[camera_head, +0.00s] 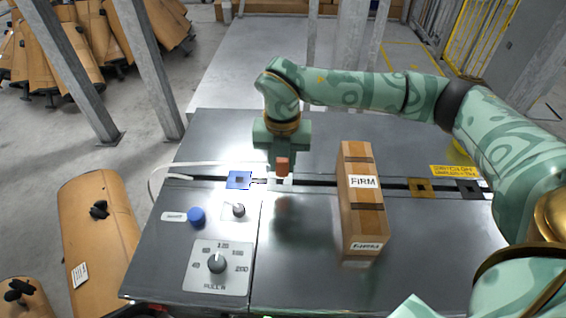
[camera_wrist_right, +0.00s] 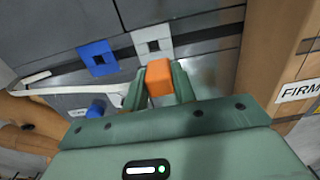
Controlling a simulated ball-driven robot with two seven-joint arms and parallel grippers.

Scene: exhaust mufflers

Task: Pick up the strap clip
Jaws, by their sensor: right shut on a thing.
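A small orange block, which seems to be the strap clip (camera_head: 282,167), is between the fingers of my right gripper (camera_head: 282,158). In the right wrist view the clip (camera_wrist_right: 159,77) sits between the two green fingertips (camera_wrist_right: 160,84), which are shut on its sides. The clip is over the dark groove across the grey table, and a faint orange reflection shows on the table top in front of it. I cannot tell how high it is held. My left gripper is not in view.
A tall brown box marked FIRM (camera_head: 360,215) stands close to the right. Left are a blue square plate (camera_head: 239,179), a white strap (camera_head: 205,164), a blue knob (camera_head: 196,216) and a dial panel (camera_head: 217,281). Gold (camera_head: 421,188) and black (camera_head: 468,189) plates lie farther right.

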